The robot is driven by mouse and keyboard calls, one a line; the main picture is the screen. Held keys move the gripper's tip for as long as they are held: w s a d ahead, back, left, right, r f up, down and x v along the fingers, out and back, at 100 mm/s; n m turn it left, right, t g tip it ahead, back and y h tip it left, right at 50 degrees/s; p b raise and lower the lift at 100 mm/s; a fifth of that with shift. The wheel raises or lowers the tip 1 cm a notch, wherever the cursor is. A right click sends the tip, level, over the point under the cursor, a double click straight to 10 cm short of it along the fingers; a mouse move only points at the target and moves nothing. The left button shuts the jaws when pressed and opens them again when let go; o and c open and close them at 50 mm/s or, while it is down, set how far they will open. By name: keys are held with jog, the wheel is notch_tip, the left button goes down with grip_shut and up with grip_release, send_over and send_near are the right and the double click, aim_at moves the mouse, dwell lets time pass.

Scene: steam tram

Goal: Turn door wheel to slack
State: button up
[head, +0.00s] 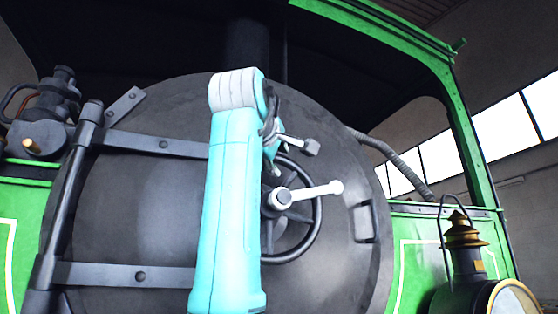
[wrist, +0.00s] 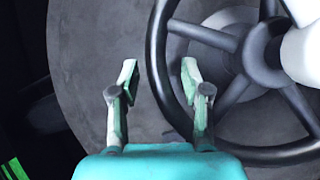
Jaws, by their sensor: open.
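The door wheel (head: 319,222) is a dark spoked handwheel in the middle of the round smokebox door (head: 150,205). A pale lever handle (head: 318,190) sits at its hub and points right. My gripper (head: 293,158) is at the wheel's upper rim, partly hidden behind my arm. In the wrist view my gripper (wrist: 158,80) is open, with one finger on each side of the wheel rim (wrist: 157,60) in the picture. Whether the rim lies at fingertip depth or the fingers touch it, I cannot tell. The pale lever also shows large at the right edge (wrist: 305,45).
Dark hinge straps (head: 150,145) cross the door on the left. A brass-topped lamp (head: 463,235) stands at the lower right, beside green bodywork (head: 420,265). A small catch (head: 365,222) is on the door's right edge. Pump-like fittings (head: 48,120) stand at the left.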

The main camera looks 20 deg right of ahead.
jog(key=shift+x, duration=1)
grip_shut()
jog(key=shift+a, duration=0.1)
